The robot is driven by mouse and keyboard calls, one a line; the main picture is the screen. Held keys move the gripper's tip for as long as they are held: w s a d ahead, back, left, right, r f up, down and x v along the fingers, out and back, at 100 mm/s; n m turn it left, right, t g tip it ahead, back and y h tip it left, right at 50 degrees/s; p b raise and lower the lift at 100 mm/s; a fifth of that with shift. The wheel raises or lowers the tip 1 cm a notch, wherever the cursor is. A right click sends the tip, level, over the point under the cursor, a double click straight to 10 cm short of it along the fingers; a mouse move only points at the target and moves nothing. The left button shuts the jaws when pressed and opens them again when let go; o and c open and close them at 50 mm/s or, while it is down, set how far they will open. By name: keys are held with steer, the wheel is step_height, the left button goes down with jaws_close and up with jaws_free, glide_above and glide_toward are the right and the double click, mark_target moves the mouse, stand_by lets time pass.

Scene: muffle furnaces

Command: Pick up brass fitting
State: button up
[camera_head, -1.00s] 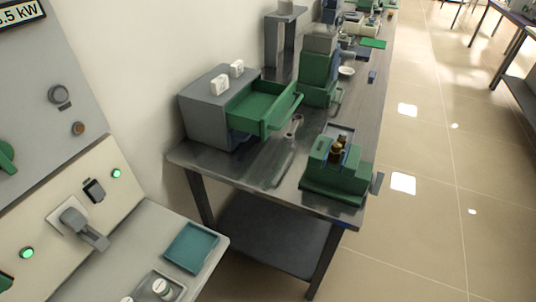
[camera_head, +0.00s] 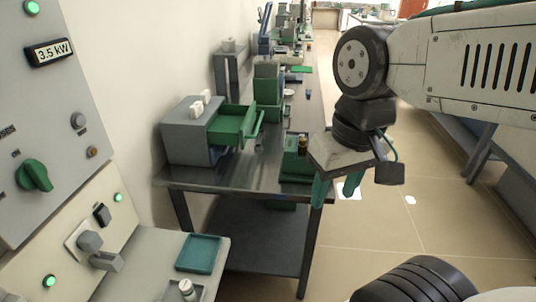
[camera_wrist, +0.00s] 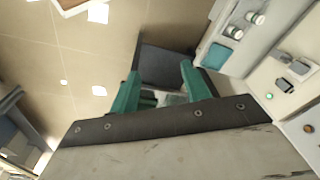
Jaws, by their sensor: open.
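A small brass-brown piece (camera_head: 303,143), which looks like the brass fitting, stands on the green block-shaped fixture (camera_head: 291,163) at the near right end of the steel bench. My gripper (camera_head: 336,188) hangs in front of and to the right of that fixture, its two green fingers apart and pointing down. It holds nothing that I can see. In the wrist view the open fingers (camera_wrist: 160,72) show with a dark flat surface beyond them. I cannot make out the brass piece in the wrist view.
The steel bench (camera_head: 235,179) carries a grey cabinet with an open green drawer (camera_head: 233,124) and more green equipment behind. A furnace control panel (camera_head: 45,110) and a teal tray (camera_head: 198,253) are at left. Open tiled floor lies right of the bench.

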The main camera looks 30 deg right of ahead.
steer(key=w+f+m+t+y, duration=0.3)
steer(key=w+m+y, duration=0.5)
steer(key=w+m, duration=0.8)
steer(key=m+t+h, duration=0.3)
steer(key=m+t, duration=0.5)
steer(key=m, duration=0.7)
glide_toward(305, 140)
steer(key=w+f, duration=0.1)
steer(key=w, duration=0.1)
steer(key=shift+w+f, duration=0.25)
steer(key=shift+w, duration=0.1)
steer(key=x, duration=0.7)
steer(key=shift+s+a+r, duration=0.15)
steer(key=shift+a+r, duration=0.05)
steer(key=shift+a, duration=0.15)
jaws_close()
